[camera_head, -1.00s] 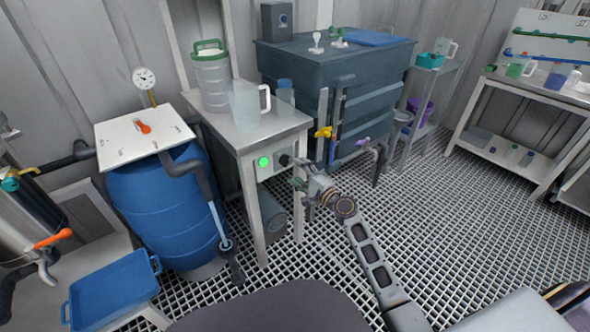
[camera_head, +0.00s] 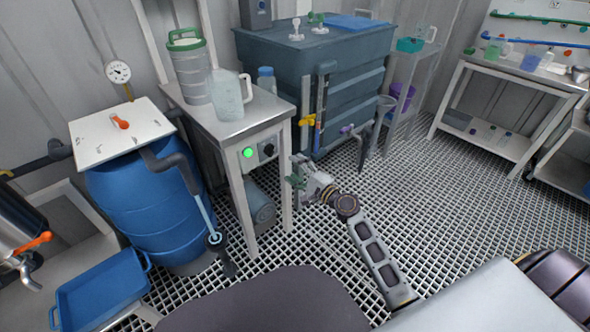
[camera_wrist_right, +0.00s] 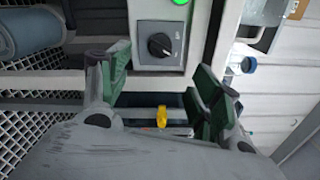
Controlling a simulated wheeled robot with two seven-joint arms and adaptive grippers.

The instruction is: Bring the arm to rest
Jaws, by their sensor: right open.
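My right gripper (camera_head: 297,172) is in front of the right side of the metal bench, just below the level of its control box, with the arm reaching up from the lower right in the head view. In the right wrist view its two green-padded fingers (camera_wrist_right: 160,95) are spread apart with nothing between them. The black knob (camera_wrist_right: 160,45) on the grey control box lies beyond the fingertips; the fingers look apart from it. The knob also shows in the head view (camera_head: 268,149), beside a lit green button (camera_head: 248,153). My left gripper is not in view.
The metal bench (camera_head: 236,128) bears a clear jug (camera_head: 228,95) and a green-lidded container (camera_head: 190,72). A blue barrel (camera_head: 150,215) and a blue tray (camera_head: 100,292) are at left. A dark tank (camera_head: 285,60) stands behind. The grating floor (camera_head: 440,210) at right is mostly clear.

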